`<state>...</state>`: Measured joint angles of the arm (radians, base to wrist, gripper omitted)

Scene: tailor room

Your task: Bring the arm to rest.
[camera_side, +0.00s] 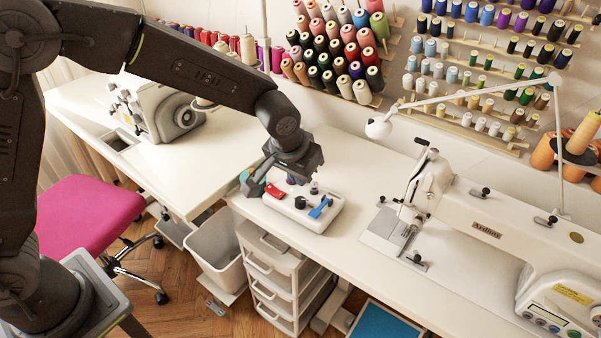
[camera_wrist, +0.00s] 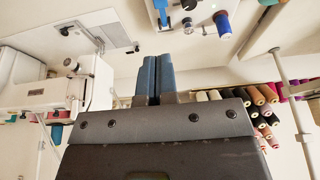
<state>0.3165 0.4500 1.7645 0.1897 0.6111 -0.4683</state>
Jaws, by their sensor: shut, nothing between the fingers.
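My gripper (camera_side: 262,173) hangs at the end of my dark arm, in front of the wall and over the white table, above the left part of a small white board. In the wrist view its two blue-grey fingers (camera_wrist: 155,75) lie side by side, closed together, with nothing between them. In the side view the gripper body hides part of the board behind it, and I cannot tell the exact gap between fingertips and board.
The white board (camera_side: 318,222) carries a red piece (camera_side: 276,191), a blue piece (camera_side: 320,208) and dark knobs. A sewing machine (camera_side: 480,225) stands right, another machine (camera_side: 165,110) left. Thread spools fill the wall racks. A lamp (camera_side: 379,128) reaches over the table.

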